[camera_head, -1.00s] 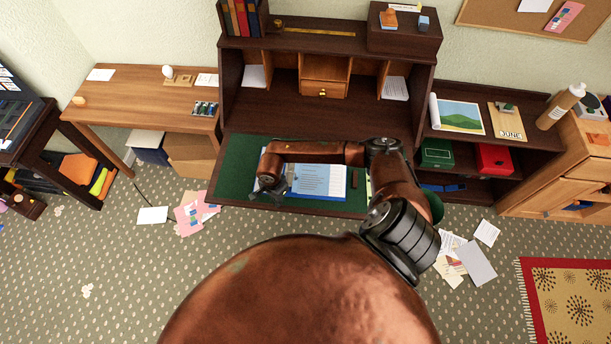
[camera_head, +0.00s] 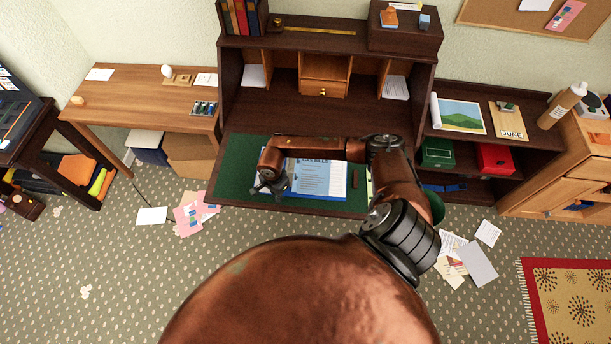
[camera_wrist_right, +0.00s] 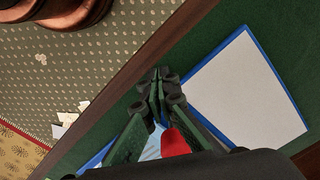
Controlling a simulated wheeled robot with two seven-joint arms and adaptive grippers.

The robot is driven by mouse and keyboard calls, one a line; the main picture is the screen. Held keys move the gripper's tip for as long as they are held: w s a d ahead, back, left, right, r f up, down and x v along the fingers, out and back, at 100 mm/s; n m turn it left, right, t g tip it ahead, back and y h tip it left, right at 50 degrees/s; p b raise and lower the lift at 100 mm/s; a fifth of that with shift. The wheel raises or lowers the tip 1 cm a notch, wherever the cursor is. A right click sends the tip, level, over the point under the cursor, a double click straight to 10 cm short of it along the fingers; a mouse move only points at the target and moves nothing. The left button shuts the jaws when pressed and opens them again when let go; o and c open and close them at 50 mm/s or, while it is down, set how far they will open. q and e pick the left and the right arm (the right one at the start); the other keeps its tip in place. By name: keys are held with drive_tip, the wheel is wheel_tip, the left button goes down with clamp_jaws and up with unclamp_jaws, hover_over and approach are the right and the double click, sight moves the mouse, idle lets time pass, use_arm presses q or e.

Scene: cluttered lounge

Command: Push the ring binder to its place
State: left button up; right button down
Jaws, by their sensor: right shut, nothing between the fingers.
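The blue ring binder (camera_head: 320,182), with pale printed panels on top, lies on the green mat (camera_head: 234,165) of the dark desk. My right arm crosses above it and hides its back edge. My right gripper (camera_head: 268,188) is shut and empty at the binder's left side. I cannot tell whether it touches. In the right wrist view, the shut fingers (camera_wrist_right: 158,85) point over the mat, beside a pale panel with blue edges (camera_wrist_right: 245,85). Another blue edge and a red piece show partly behind the fingers. My left gripper is not in view.
The mat is bare to the left of the gripper. The desk's cubbies and small drawer (camera_head: 323,89) stand behind. Loose papers (camera_head: 193,213) lie on the carpet.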

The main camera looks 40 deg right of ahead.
sight(284, 167)
drive_tip(key=shift+w+d+b, duration=0.8)
drive_tip(key=shift+w+d, duration=0.1)
drive_tip(key=shift+d, duration=0.25)
drive_tip(key=shift+w+d, duration=0.25)
drive_tip(key=shift+w+d+b, duration=0.7)
drive_tip(key=shift+d+b, duration=0.15)
drive_tip(key=shift+w+d+b, duration=0.65)
drive_tip(key=shift+d+b, duration=0.15)
drive_tip(key=shift+d, duration=0.05)
drive_tip(key=shift+w+d+b, duration=0.9)
drive_tip(key=shift+d+b, duration=0.15)
drive_tip(key=shift+d, duration=0.05)
drive_tip(key=shift+w+d, duration=0.2)
drive_tip(key=shift+d, duration=0.05)
drive_tip(key=shift+w+d+b, duration=0.5)
drive_tip(key=shift+d+b, duration=0.05)
drive_tip(key=shift+b, duration=0.25)
drive_tip(key=shift+w+d+b, duration=0.45)
drive_tip(key=shift+d+b, duration=0.05)
drive_tip(key=shift+d, duration=0.05)
